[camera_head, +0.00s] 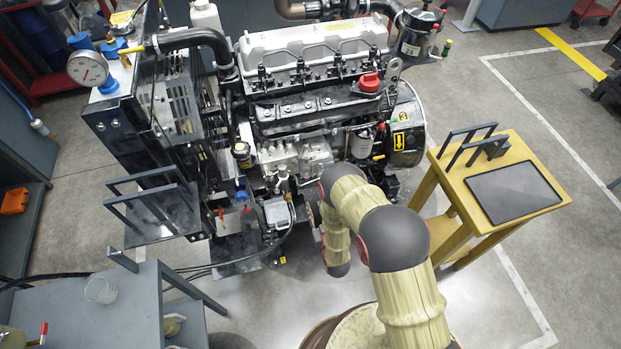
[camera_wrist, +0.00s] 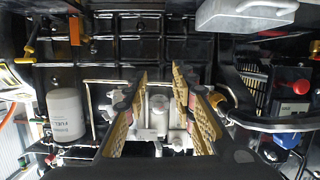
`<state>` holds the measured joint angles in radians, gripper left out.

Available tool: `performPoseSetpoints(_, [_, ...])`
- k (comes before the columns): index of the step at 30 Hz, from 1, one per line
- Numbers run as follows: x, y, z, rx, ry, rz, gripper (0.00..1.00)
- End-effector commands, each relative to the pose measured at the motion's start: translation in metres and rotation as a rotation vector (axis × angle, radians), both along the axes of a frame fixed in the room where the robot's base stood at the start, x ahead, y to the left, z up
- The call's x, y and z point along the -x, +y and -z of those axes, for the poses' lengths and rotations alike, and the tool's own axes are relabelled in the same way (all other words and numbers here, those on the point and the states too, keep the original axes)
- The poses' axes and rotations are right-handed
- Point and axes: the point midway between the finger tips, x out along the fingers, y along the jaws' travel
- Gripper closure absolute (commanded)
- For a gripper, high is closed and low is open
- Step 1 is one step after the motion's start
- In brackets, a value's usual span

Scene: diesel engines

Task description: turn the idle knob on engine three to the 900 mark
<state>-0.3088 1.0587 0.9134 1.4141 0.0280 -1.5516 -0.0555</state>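A diesel engine (camera_head: 315,45) with a pale grey valve cover and a red cap (camera_head: 369,82) fills the middle of the head view. In the head view my arm hides the gripper.
The wrist view shows a white fuel filter (camera_wrist: 65,115) at left and a dark box with a red button (camera_wrist: 296,87) at right. In the head view, a wooden stand (camera_head: 540,170) is at right and a grey table (camera_head: 135,310) at lower left.

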Motion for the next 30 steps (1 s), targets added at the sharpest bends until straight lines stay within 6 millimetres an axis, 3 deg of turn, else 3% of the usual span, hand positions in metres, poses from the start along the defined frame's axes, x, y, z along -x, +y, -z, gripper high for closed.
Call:
performPoseSetpoints(3, [-0.01, 0.003, -0.04, -0.038, -0.152, -0.001, 0.74])
performPoseSetpoints(8, [-0.013, 0.004, -0.067, -0.062, -0.248, -0.001, 0.74])
performPoseSetpoints(11, [-0.019, 0.006, -0.071, -0.064, -0.261, -0.002, 0.74])
performPoseSetpoints(24, [-0.077, 0.022, -0.07, -0.063, -0.258, -0.002, 0.74])
performPoseSetpoints(30, [-0.087, 0.025, -0.069, -0.062, -0.256, -0.002, 0.74])
